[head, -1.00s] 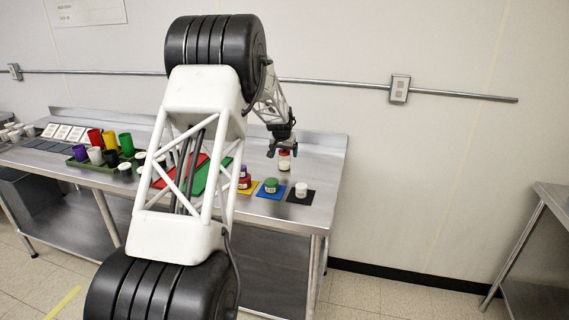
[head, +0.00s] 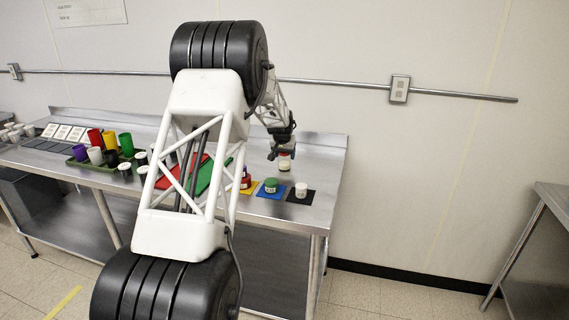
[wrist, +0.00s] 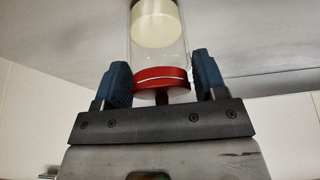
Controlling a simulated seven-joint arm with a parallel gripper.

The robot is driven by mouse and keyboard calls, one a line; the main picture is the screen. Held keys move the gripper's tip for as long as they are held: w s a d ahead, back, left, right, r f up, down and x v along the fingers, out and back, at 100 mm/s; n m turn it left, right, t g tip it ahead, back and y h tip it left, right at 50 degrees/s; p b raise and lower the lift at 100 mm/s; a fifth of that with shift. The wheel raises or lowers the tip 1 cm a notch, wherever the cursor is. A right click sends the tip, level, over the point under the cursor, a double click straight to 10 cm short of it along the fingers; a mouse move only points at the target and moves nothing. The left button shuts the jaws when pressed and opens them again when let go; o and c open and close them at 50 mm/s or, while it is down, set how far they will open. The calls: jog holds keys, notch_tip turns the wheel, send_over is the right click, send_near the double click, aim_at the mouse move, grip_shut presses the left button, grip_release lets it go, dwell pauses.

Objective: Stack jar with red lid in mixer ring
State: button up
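The jar with the red lid is a clear jar with pale contents (wrist: 155,25); its red lid (wrist: 160,77) shows between my gripper's two blue fingers in the wrist view. In the head view my gripper (head: 279,152) is low over the back of the steel table, with the jar (head: 285,165) under it and its top partly hidden. In the wrist view my gripper (wrist: 161,80) has one finger on each side of the lid, very close to it. Whether both fingers press on it is not clear. I cannot make out the mixer ring.
A green-lidded jar (head: 271,185) stands on a blue mat and a white-lidded jar (head: 301,190) on a black mat, in front of my gripper. Coloured cups (head: 110,141) stand on a green tray farther left.

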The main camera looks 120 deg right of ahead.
jog(key=c, duration=0.7)
jog(key=shift+c, duration=0.2)
jog(key=shift+r, duration=5.05)
